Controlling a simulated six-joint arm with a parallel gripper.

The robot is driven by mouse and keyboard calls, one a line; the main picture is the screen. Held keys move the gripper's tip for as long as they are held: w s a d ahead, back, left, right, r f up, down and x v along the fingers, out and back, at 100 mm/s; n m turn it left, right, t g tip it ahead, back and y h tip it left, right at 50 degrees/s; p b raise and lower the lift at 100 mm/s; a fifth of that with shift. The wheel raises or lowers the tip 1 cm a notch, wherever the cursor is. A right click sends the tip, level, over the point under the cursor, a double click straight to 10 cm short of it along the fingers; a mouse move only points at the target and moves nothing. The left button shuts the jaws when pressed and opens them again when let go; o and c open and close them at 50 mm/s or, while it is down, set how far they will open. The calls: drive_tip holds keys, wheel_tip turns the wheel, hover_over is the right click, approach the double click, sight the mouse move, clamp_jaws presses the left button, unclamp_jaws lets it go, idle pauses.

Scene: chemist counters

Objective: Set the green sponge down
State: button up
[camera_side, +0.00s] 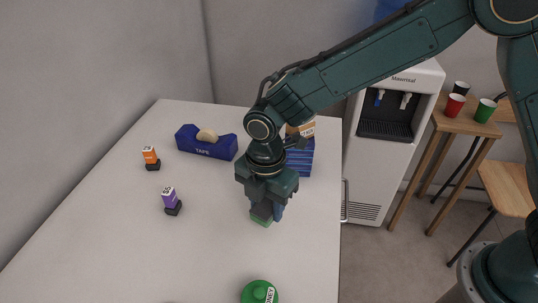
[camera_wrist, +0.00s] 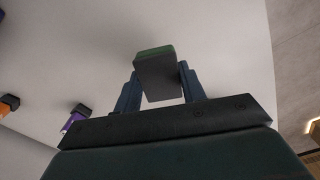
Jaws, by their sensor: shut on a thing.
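The green sponge (camera_side: 261,220) shows just below the fingertips of my gripper (camera_side: 267,208) in the side view. My gripper points down over the white counter and is shut on the sponge. In the wrist view the sponge (camera_wrist: 155,75) sits between the two fingers (camera_wrist: 157,84); it shows a dark grey face and a thin green edge. I cannot tell whether the sponge touches the counter.
On the white counter (camera_side: 120,235) stand a blue tape dispenser (camera_side: 206,143), an orange-and-black item (camera_side: 151,158), a purple-and-black item (camera_side: 171,200) and a round green object (camera_side: 259,292). A blue box (camera_side: 300,160) is behind my gripper.

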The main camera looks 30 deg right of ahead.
sight(267, 217)
drive_tip(key=shift+f, duration=2.2)
drive_tip(key=shift+f, duration=0.15)
drive_tip(key=o, duration=0.9)
drive_tip(key=shift+o, duration=0.2)
wheel_tip(267, 217, up, 12)
drive_tip(key=shift+r, duration=0.15)
